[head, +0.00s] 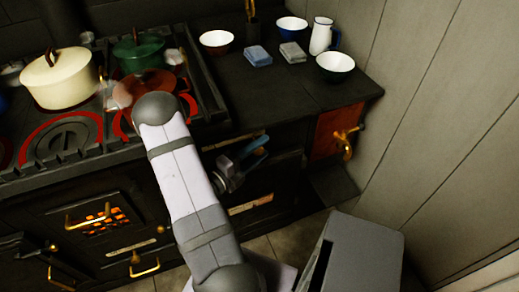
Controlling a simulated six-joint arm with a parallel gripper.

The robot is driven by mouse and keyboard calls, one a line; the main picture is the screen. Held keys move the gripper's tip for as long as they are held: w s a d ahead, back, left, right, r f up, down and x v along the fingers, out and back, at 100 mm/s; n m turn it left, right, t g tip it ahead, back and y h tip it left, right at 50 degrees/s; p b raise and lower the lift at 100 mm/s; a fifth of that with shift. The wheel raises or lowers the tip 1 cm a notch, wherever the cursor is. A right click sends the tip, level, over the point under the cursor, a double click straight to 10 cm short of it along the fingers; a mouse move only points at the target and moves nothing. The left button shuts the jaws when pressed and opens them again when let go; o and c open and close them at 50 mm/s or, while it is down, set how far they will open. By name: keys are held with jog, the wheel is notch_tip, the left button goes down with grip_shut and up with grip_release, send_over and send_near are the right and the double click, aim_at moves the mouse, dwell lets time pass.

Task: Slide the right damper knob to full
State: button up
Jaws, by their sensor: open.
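The black stove (60,200) fills the left and middle of the head view. My gripper (252,158), dark with blue fingers, is open and empty in front of the stove's right-hand front. A brass strip (250,204) runs along the front just below my gripper. Another thin brass strip (233,142) lies above it, partly hidden by my arm. I cannot make out the right damper knob clearly; my gripper or arm may cover it. A small brass knob (160,229) shows on the left front, beside another brass strip (130,247).
A cream pot (59,79), green pot (138,52) and reddish pot (148,84) stand on the hob. Bowls (335,66), folded cloths (258,56) and a white jug (321,36) stand on the right top. A brass tap (346,141) juts out near the right wall.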

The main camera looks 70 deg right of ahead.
aim_at(255, 154)
jog(key=v, duration=0.7)
jog(key=shift+a, duration=0.2)
dwell(0.4)
